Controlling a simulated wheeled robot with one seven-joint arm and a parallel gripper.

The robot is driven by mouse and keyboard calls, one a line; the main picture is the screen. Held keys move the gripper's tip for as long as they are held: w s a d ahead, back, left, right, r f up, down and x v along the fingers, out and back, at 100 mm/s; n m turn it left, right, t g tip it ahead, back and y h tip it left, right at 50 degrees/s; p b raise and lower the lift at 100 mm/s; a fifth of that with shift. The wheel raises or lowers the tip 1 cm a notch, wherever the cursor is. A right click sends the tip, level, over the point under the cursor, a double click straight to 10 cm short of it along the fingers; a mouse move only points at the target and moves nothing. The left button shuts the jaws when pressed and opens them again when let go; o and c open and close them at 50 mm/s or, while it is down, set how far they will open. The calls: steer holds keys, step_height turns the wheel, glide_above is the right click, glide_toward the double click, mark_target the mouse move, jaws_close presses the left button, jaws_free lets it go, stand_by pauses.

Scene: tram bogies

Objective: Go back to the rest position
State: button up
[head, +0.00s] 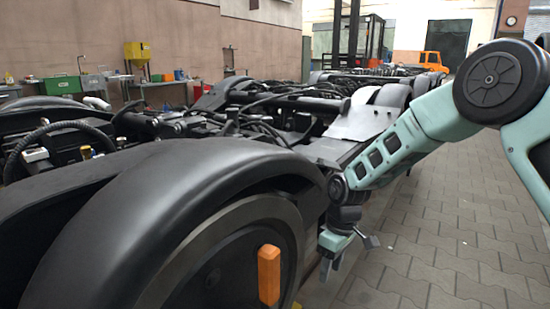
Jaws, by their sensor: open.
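My gripper (345,256) hangs at the end of my teal arm, to the right of the near bogie wheel (215,270). It is low, above the paving, and open, with nothing visible between its fingers. My arm comes in from the right edge and slopes down to the left. The near tram bogie (180,195), black with curved wheel covers, fills the left and middle. From this view I cannot tell how far the gripper is from the bogie's side.
An orange block (268,274) stands in front of the near wheel. More bogies stretch back towards a forklift (372,42) and an orange vehicle (428,61). Workbenches line the left wall, with a green box (62,85) on one. The paved floor (460,235) at right is clear.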

steer(key=s+a+r+m+t+p, duration=0.1)
steer(key=s+a+r+p, duration=0.2)
steer(key=s+r, duration=1.65)
steer(key=s+d+r+m+p, duration=0.1)
steer(key=s+d+r+p, duration=0.15)
steer(key=s, duration=0.95)
step_height(320, 180, up, 36)
steer(key=p, duration=3.7)
steer(key=shift+w+d+h, duration=0.15)
steer(key=shift+d+h, duration=0.05)
steer(key=shift+h, duration=0.2)
